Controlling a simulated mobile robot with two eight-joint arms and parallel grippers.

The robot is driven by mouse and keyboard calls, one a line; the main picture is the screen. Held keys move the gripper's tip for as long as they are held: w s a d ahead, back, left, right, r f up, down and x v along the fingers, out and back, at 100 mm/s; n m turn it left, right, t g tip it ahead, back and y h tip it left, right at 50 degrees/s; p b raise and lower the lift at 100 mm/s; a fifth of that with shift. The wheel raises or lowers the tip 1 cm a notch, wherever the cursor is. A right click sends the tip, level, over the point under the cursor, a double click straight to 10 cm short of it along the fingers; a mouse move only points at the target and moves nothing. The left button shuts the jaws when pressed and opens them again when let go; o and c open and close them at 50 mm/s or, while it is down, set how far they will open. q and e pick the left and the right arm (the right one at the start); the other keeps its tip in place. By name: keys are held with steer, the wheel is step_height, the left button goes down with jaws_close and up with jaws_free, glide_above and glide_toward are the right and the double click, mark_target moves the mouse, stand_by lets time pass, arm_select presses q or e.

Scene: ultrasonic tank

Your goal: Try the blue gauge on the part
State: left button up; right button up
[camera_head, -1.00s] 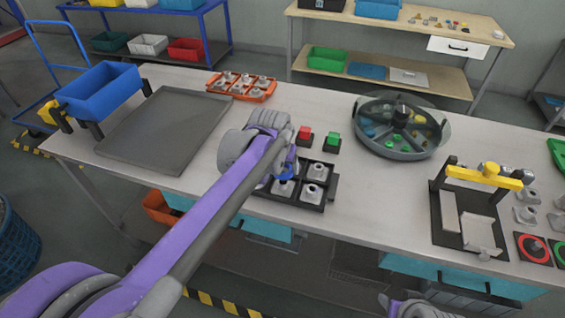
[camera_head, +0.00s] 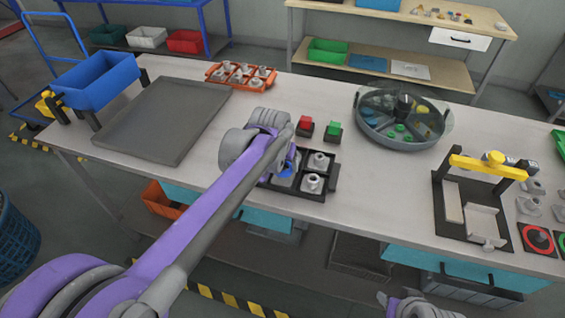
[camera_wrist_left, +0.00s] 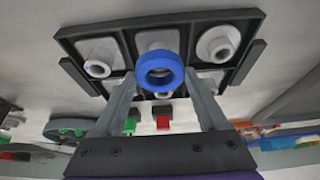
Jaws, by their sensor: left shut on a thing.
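The blue gauge is a thick ring (camera_wrist_left: 161,72) between the fingertips of my left gripper (camera_wrist_left: 160,80), which is shut on it. In the head view the gauge (camera_head: 287,171) is mostly hidden by my left arm, over the black tray (camera_head: 301,198). The tray holds several grey parts with round bosses, including one at its front right (camera_head: 312,183). In the left wrist view the ring overlaps a middle part (camera_wrist_left: 157,40); I cannot tell whether it touches it. My right gripper (camera_head: 410,304) is at the bottom edge, only partly seen.
Red (camera_head: 305,126) and green (camera_head: 333,131) blocks stand behind the tray. A round divided bin (camera_head: 400,118) and a yellow-barred fixture (camera_head: 480,205) are to the right. A grey flat tray (camera_head: 165,120) and an orange tray of parts (camera_head: 240,76) are to the left.

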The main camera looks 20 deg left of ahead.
mark_target(282, 181)
arm_select(q)
steer(key=shift+f+b, duration=0.95)
steer(key=shift+f, duration=0.75)
arm_select(e)
steer(key=shift+s+f, duration=0.15)
steer(key=shift+f, duration=0.45)
steer(key=shift+s+f, duration=0.15)
steer(key=shift+f, duration=0.4)
arm_select(q)
steer(key=shift+r, duration=0.1)
arm_select(e)
steer(key=shift+r, duration=0.1)
stand_by(0.8)
arm_select(q)
steer(key=shift+r+p, duration=1.8)
steer(key=shift+r, duration=1)
arm_select(e)
steer(key=shift+w+r, duration=0.2)
steer(key=shift+r, duration=0.5)
steer(key=shift+w+r, duration=0.25)
steer(key=shift+r, duration=0.5)
steer(key=shift+w+r, duration=0.2)
steer(key=shift+r, duration=0.5)
